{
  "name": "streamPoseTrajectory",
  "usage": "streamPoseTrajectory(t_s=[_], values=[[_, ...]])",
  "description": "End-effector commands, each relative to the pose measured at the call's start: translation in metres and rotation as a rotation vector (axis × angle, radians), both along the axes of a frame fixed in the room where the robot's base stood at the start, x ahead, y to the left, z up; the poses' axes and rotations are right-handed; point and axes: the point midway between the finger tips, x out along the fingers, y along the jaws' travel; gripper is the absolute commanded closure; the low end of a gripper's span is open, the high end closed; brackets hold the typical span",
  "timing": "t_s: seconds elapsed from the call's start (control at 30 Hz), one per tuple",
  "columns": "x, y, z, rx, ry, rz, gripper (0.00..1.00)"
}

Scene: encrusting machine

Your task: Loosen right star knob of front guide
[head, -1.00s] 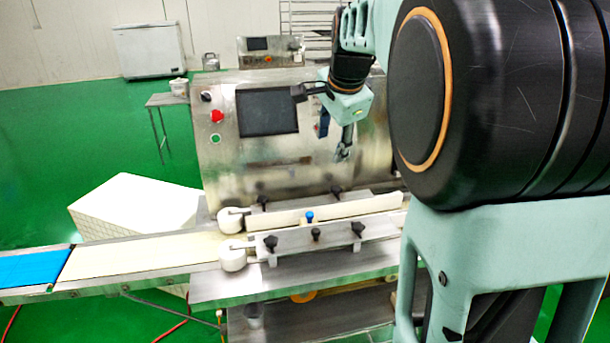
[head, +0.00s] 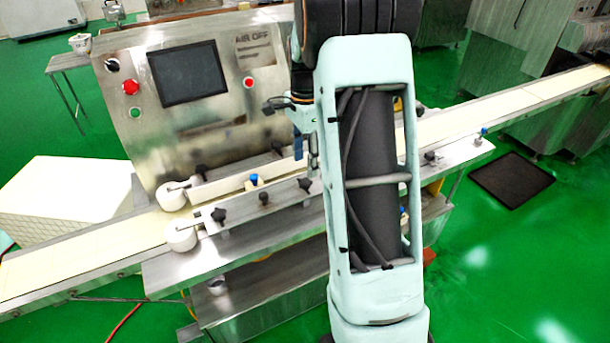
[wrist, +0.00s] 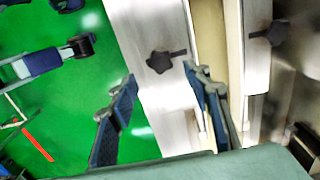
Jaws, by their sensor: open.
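The front guide (head: 240,219) is a metal bar along the near side of the conveyor. Its right star knob (head: 305,184) is black, just left of my arm. Its left star knob (head: 219,215) is near the white rollers. My gripper (head: 312,166) is mostly hidden behind my arm in the head view, near the right knob. In the wrist view my gripper (wrist: 160,75) is open and empty, with its fingers apart. A black star knob (wrist: 160,61) on the front guide shows between and beyond the fingertips. I see no contact with it.
The rear guide (head: 235,176) lies across the belt, with another star knob (wrist: 277,33) at right in the wrist view. A blue-topped post (head: 254,180) stands between the guides. The machine body with its screen (head: 188,77) rises behind.

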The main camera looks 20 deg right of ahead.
Motion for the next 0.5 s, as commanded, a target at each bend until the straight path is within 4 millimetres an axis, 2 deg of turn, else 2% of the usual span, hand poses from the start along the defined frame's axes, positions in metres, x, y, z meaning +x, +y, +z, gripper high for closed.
streamPoseTrajectory(t_s=[0.03, 0.2, 0.33, 0.5], values=[[-0.001, 0.000, -0.012, 0.001, 0.004, -0.001, 0.55], [-0.001, -0.001, -0.040, 0.000, 0.003, -0.001, 0.55], [0.000, 0.000, -0.053, 0.000, 0.001, -0.001, 0.55], [0.000, 0.000, -0.060, 0.000, -0.001, 0.000, 0.55]])
